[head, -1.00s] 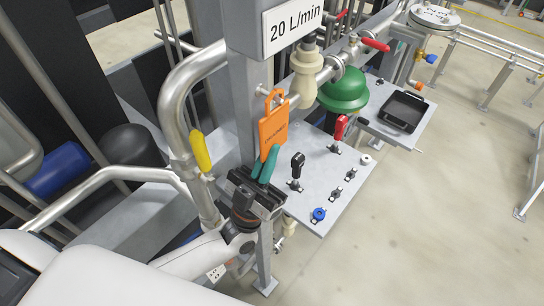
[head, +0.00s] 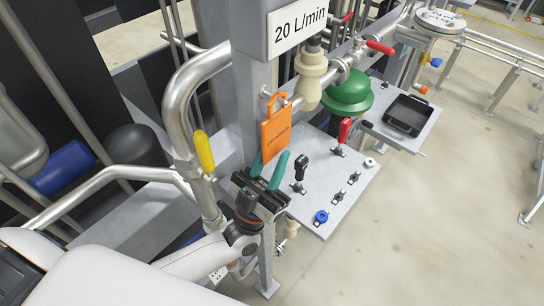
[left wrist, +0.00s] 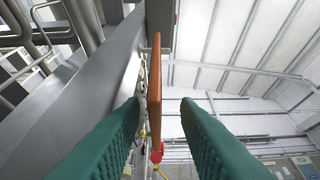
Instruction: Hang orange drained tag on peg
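The orange tag (head: 277,132) hangs by its looped top at a small silver peg (head: 265,92) on the grey upright post. It tilts slightly in the head view. My left gripper (head: 269,168) has its two teal fingers spread, just below the tag's lower edge. In the left wrist view the tag (left wrist: 154,95) shows edge-on between the fingers, with a gap on each side, so my left gripper (left wrist: 160,108) is open and holds nothing. How far the loop sits along the peg is hard to tell. My right gripper is not in view.
A grey panel (head: 325,205) below carries black and red handles and a blue knob (head: 321,217). A yellow-handled valve (head: 204,151) is left of the post. A green dome (head: 346,94) and a black tray (head: 406,115) stand to the right. Open floor lies at the right.

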